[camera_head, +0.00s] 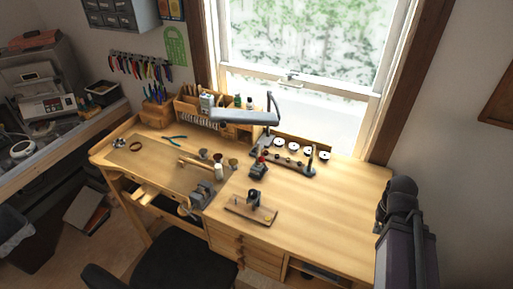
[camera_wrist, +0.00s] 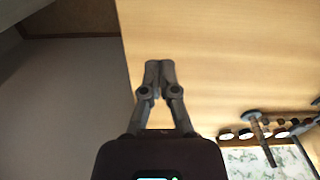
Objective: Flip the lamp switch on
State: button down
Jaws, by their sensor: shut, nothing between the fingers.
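The lamp (camera_head: 232,117) is on the workbench (camera_head: 330,215) in the head view. It has a long grey-blue head lying level over the back of the bench and a bent arm at its right. I cannot make out its switch. My gripper (camera_wrist: 160,66) is shut and empty in the wrist view, over the bare wood near the bench edge. In the head view only my dark arm shows at the right, well apart from the lamp; the gripper's fingers cannot be made out there.
A tool rack with white discs (camera_head: 281,155) stands below the window, right of the lamp. A red-topped tool (camera_head: 258,168), a small wooden stand (camera_head: 252,208) and a vise (camera_head: 202,194) are mid-bench. The bench's right side is clear. A black chair (camera_head: 185,248) is in front.

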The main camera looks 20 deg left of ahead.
jog(key=w+a+f+n+y+b, duration=0.15)
jog(key=w+a+n, duration=0.25)
jog(key=w+a, duration=0.45)
jog(key=n+y+b, duration=0.5)
jog(key=n+y, duration=0.3)
jog(key=n, duration=0.5)
send_near(252, 150)
jog(key=d+r, duration=0.1)
jog(key=r, duration=0.1)
jog(key=shift+w+d+r, duration=0.25)
jog(key=shift+d, duration=0.05)
jog(key=shift+h, duration=0.25)
jog(key=b+x, duration=0.5)
jog(key=x, duration=0.2)
jog(key=shift+s+f+b, duration=0.1)
jog(key=shift+f+b, duration=0.1)
jog(key=shift+b, duration=0.1)
jog(key=shift+b+x, duration=0.8)
jog(key=shift+x, duration=0.5)
jog(key=shift+s+a+r, duration=0.1)
